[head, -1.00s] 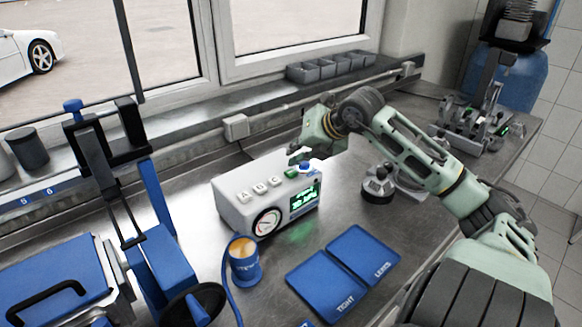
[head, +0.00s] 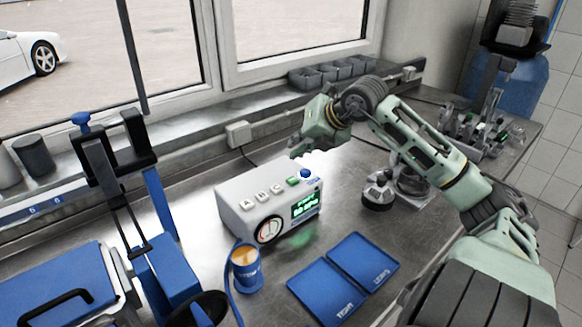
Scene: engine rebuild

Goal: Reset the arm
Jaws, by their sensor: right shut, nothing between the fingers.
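My right arm comes in from the lower right. Its gripper (head: 297,153) is shut and empty, just above the back right corner of a white box device (head: 238,211). The fingertips look apart from the knob, with a small gap. My left gripper is not in view.
Two blue trays (head: 327,290) lie in front of the device. A blue cup (head: 246,268) stands left of them. A blue and black press-like stand (head: 165,268) is at the left. A round metal part (head: 378,192) sits right of the device. Grey bins (head: 330,73) line the sill.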

